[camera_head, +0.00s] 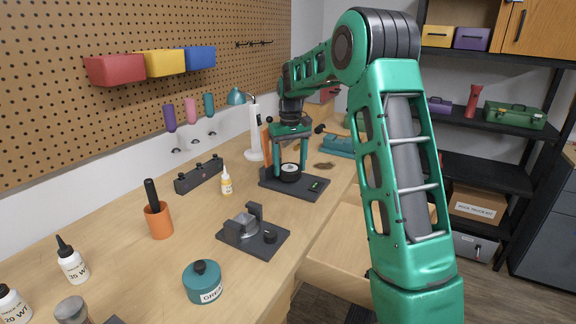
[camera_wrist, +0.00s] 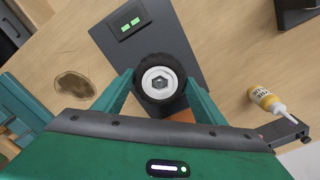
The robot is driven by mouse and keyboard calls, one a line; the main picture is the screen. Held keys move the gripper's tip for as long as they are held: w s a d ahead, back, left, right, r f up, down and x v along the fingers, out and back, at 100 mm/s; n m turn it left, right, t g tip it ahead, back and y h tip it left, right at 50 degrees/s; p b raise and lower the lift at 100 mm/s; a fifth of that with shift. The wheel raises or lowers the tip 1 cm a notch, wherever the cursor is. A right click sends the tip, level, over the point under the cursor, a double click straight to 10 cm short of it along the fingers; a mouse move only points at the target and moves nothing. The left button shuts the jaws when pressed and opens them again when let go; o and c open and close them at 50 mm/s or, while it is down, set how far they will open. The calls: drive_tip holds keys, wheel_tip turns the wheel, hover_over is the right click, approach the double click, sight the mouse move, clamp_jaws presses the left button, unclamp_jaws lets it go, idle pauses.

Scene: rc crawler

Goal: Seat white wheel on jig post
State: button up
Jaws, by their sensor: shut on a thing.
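My gripper (camera_head: 289,168) is shut on a black-tyred wheel with a white hub (camera_head: 290,168), low over a dark flat jig base (camera_head: 312,187). In the wrist view the white wheel (camera_wrist: 159,83) sits between the two green fingers of my gripper (camera_wrist: 160,88), its hub facing the camera. A grey hex-shaped piece shows in the middle of the hub. The dark jig base (camera_wrist: 180,50) extends beyond the wheel and carries a small panel with green lit bars (camera_wrist: 131,22). The wheel hides what lies beneath it, so I cannot tell whether it rests on the base.
A yellow-labelled bottle (camera_head: 226,182) stands left of the jig; it also shows in the wrist view (camera_wrist: 264,99). A grey fixture (camera_head: 250,232), a teal jar (camera_head: 202,282) and an orange cup (camera_head: 158,220) stand nearer. A brown stain (camera_wrist: 73,86) marks the bench.

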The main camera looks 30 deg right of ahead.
drive_tip(key=o, duration=1.1)
drive_tip(key=shift+f, duration=0.1)
wheel_tip(320, 180, up, 11)
drive_tip(key=shift+f, duration=0.1)
